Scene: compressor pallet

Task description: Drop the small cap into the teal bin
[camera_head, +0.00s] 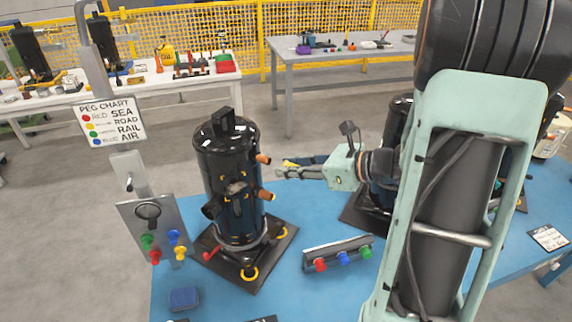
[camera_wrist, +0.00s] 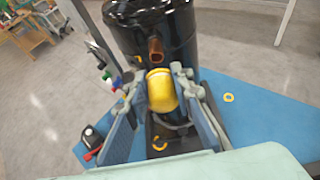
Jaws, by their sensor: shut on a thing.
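My gripper (camera_head: 284,168) is beside the black compressor (camera_head: 225,165), near its copper-coloured pipe stubs. In the wrist view my gripper (camera_wrist: 162,82) is shut on a rounded yellow cap (camera_wrist: 161,91), held between the two fingers. A copper stub (camera_wrist: 156,49) of the compressor shows just beyond the cap, with its end open. In the head view the fingers mostly hide the cap, and only a little yellow shows at the tips. I cannot make out a teal bin in either view.
The compressor stands on a dark base on the blue table (camera_head: 185,270). A peg rail (camera_head: 338,254) with coloured pegs lies right of it. A panel with knobs (camera_head: 155,230) and a blue block (camera_head: 184,299) are at left. A second compressor is partly behind my arm.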

